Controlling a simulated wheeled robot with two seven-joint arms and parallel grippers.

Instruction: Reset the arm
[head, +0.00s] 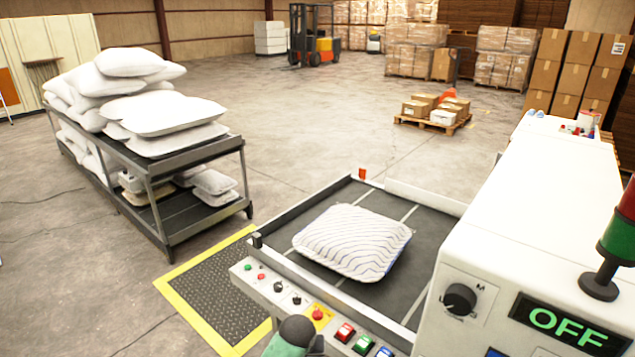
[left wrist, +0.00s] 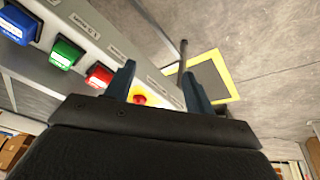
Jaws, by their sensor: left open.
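My left gripper (left wrist: 159,68) shows in the left wrist view with its two dark fingers apart and nothing between them. It is close to the control panel, with the yellow-ringed red button (left wrist: 140,98) showing behind the fingers. I cannot tell whether it touches the panel. A rounded grey and green part at the bottom edge of the head view may be my arm; no fingers show there. My right gripper is in neither view. A white striped pillow (head: 353,241) lies flat on the dark machine bed (head: 425,213).
The control panel (head: 262,287) carries several buttons and knobs. A white machine (head: 530,215) with an OFF display (head: 558,324) stands at right. A rack (head: 190,229) of pillows stands at left. A yellow-edged mat (head: 215,293) lies on the floor. Open floor lies beyond.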

